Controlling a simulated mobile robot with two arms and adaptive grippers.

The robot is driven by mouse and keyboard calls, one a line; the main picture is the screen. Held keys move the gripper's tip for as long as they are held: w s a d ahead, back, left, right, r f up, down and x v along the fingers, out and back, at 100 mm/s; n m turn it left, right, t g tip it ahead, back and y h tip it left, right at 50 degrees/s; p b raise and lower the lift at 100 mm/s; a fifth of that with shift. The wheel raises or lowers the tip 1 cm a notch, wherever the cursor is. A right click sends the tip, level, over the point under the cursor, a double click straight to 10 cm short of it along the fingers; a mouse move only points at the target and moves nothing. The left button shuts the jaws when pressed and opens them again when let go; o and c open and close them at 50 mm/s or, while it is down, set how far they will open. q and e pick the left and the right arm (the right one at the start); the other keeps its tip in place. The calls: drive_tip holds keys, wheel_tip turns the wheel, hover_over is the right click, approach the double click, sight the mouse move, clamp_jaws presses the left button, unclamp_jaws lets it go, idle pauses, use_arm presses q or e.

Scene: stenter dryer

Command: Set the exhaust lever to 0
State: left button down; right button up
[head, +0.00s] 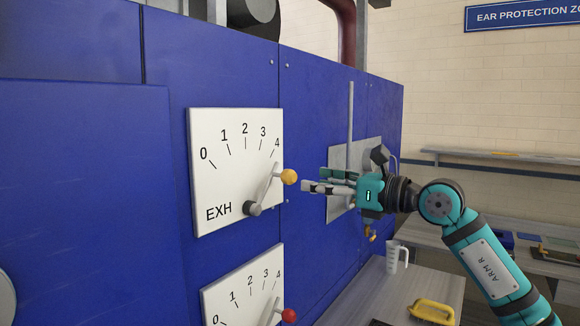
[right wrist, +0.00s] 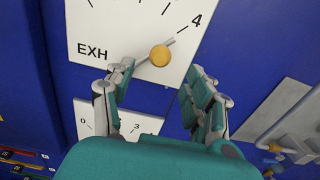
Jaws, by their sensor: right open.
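The exhaust lever is on the white EXH plate (head: 212,175), which carries marks 0 to 4 and is fixed to the blue panel. Its grey arm runs from a dark pivot (head: 252,208) up and right, toward the 4 mark, to a yellow ball knob (head: 289,177). In the right wrist view the knob (right wrist: 160,56) shows between and beyond the two fingertips, and a finger covers part of the pivot area. My right gripper (head: 312,181) is open and empty, just right of the knob and apart from it. My left gripper is out of view.
A second dial plate (head: 232,290) with a red-knobbed lever (head: 289,315) sits just below. A grey plate with a vertical bar (head: 350,125) is behind my right gripper. A jug (head: 397,256) and a yellow-handled item (head: 432,312) stand on the bench at lower right.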

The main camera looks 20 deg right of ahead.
sight(295, 177)
drive_tip(key=p+x, duration=0.2)
drive_tip(key=x, duration=0.4)
drive_tip(key=shift+w+a+r, duration=0.1)
drive_tip(key=shift+w+a, duration=0.05)
drive_tip(key=shift+w, duration=0.05)
drive_tip(key=shift+w+a+p, duration=0.4)
drive_tip(key=shift+w, duration=0.1)
drive_tip(key=shift+c, duration=0.4)
clamp_jaws()
